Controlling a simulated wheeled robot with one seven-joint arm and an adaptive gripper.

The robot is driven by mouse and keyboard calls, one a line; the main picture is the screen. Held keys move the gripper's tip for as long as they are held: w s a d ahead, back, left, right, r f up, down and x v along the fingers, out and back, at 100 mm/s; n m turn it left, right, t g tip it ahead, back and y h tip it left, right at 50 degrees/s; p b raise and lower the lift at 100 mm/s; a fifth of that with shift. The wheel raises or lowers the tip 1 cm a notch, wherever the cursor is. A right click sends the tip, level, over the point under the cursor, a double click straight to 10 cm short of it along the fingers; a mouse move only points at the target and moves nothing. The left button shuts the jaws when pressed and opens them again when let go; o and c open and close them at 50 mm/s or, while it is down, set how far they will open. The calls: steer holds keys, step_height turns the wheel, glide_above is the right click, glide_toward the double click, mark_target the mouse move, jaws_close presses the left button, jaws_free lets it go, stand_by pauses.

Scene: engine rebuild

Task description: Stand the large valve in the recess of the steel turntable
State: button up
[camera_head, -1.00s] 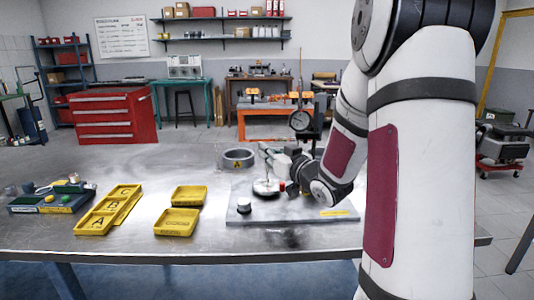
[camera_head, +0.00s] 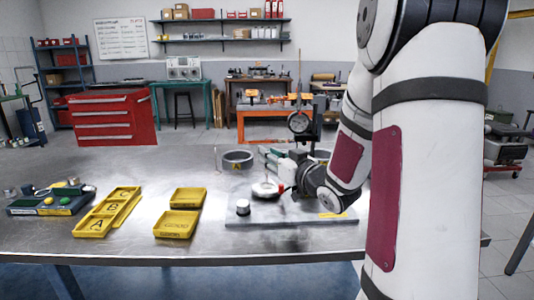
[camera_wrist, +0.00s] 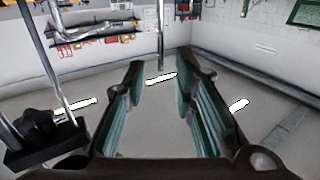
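The steel turntable (camera_head: 264,190) is a pale round disc on the grey base plate, with a small red part at its right side. A thin upright rod (camera_head: 217,157), possibly the large valve, shows left of the grey ring; its lower end is unclear. My gripper (camera_head: 270,155) is behind and above the turntable, partly hidden by my arm. In the wrist view my gripper (camera_wrist: 160,85) is open, its teal-padded fingers well apart. A shiny steel rod (camera_wrist: 160,35) shows beyond the gap, with nothing clamped. Whether it is the valve, I cannot tell. The recess is too small to make out.
The dial gauge (camera_head: 299,122) stands close behind my gripper. A grey ring marked A (camera_head: 238,160) is behind the plate, and a small silver cylinder (camera_head: 243,207) is on it. Yellow trays (camera_head: 175,224) lie left.

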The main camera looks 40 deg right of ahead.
steer(key=s+b, duration=0.2)
steer(key=s, duration=0.8)
steer(key=shift+a, duration=0.25)
steer(key=shift+w, duration=0.1)
steer(key=s+a+f+g, duration=0.3)
steer(key=s+a+g, duration=0.5)
steer(key=s+a, duration=0.3)
steer(key=s+a+f+g+y, duration=0.1)
steer(key=s+a+f+g, duration=0.1)
steer(key=s+a+g, duration=0.6)
steer(key=s+a, duration=0.4)
steer(key=s, duration=0.3)
steer(key=shift+a+f+n+g, duration=0.3)
steer(key=shift+f+g, duration=0.1)
